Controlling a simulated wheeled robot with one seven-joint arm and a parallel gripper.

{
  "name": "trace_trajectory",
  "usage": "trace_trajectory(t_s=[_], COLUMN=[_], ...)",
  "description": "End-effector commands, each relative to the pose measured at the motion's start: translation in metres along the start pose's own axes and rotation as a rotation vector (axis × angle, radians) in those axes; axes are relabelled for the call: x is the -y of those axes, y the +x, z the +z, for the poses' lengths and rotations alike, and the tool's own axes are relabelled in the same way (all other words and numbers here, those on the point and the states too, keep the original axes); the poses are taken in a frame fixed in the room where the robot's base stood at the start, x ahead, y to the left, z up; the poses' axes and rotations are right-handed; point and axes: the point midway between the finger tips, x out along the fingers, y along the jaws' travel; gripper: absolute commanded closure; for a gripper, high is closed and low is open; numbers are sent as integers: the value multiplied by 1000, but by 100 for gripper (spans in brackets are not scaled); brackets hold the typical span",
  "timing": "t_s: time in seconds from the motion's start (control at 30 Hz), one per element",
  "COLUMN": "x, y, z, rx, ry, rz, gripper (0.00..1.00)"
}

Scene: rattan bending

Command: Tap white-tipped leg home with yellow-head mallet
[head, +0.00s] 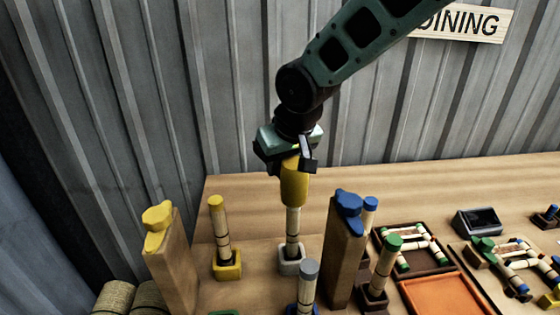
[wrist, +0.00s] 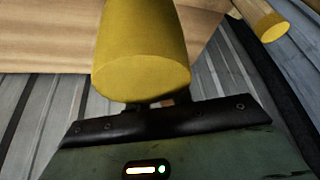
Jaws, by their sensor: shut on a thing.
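My gripper (head: 298,160) is shut on the yellow-head mallet and points down. The mallet's yellow head (head: 293,186) hangs below the jaws and fills the upper middle of the wrist view (wrist: 143,60). Directly below it in the head view, a pale leg (head: 293,224) with dark bands stands upright in a white socket block (head: 291,264). The leg's top end is hidden by the mallet head, so its white tip is not visible. I cannot tell whether head and leg touch.
A yellow-tipped leg (head: 219,228) stands left in a yellow socket. Wooden posts with yellow (head: 157,217) and blue (head: 348,204) tops flank the leg. Grey-tipped (head: 308,284) and green-tipped (head: 386,262) legs stand in front. An orange tray (head: 446,296) lies right. The back table is clear.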

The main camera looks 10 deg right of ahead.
Motion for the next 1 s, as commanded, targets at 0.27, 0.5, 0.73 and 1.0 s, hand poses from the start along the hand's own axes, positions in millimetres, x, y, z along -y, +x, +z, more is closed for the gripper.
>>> trace_trajectory(t_s=[0.27, 0.5, 0.73, 1.0], x=[0, 0, 0, 0], y=[0, -17, -34, -33], z=[0, -8, -16, -15], rx=[-1, -4, -3, -2], ry=[0, 0, 0, 0], rz=[0, -1, -1, -1], gripper=[100, 100, 100, 100])
